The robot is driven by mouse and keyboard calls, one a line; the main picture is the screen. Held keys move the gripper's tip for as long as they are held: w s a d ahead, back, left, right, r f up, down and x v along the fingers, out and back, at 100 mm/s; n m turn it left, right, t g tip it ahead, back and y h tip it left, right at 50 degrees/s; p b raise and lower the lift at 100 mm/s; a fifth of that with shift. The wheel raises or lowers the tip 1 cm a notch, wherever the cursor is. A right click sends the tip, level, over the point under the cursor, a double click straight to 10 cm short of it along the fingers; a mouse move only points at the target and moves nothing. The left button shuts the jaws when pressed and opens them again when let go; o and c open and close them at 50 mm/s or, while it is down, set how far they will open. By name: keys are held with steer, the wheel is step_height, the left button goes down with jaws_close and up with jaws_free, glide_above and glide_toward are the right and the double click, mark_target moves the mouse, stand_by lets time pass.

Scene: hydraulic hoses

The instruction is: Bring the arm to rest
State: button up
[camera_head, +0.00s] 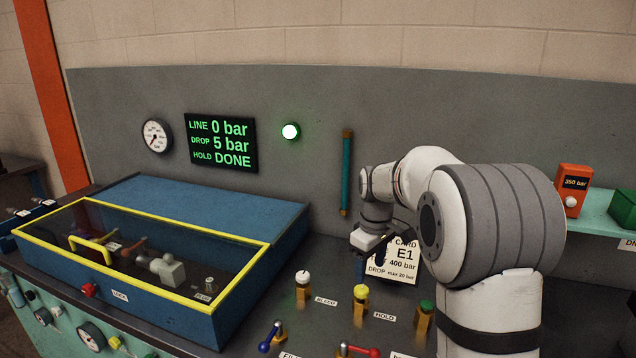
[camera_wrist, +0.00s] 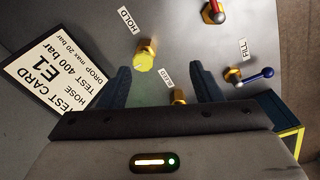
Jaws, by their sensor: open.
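My arm reaches in from the right in the head view, over the back of the bench. My gripper (camera_head: 368,262) points down in front of the test card (camera_head: 402,262), above the bench and behind the bleed valve (camera_head: 303,283) and the yellow hold valve (camera_head: 361,293). The wrist view shows my gripper (camera_wrist: 163,74) with its two dark fingers apart and nothing held between them. There the yellow hold knob (camera_wrist: 145,56) and part of the bleed valve (camera_wrist: 179,95) show in the gap, beyond the fingers. The test card (camera_wrist: 52,77) lies to their left.
A blue box (camera_head: 256,290) with a yellow-framed clear lid, closed, stands at left with a hose assembly inside. The display (camera_head: 221,142) reads line 0 bar, drop 5 bar, hold done. A green lamp (camera_head: 290,131) glows. A blue lever (camera_head: 272,333) and red lever (camera_head: 360,351) sit in front.

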steer(key=s+r+m+t, duration=0.1)
steer(key=s+m, duration=0.7)
steer(key=s, duration=2.1)
steer(key=shift+d+r+m+t, duration=0.15)
steer(key=shift+d+m+t, duration=0.2)
steer(key=shift+t, duration=0.35)
steer(key=shift+w, duration=0.1)
steer(key=shift+c, duration=0.5)
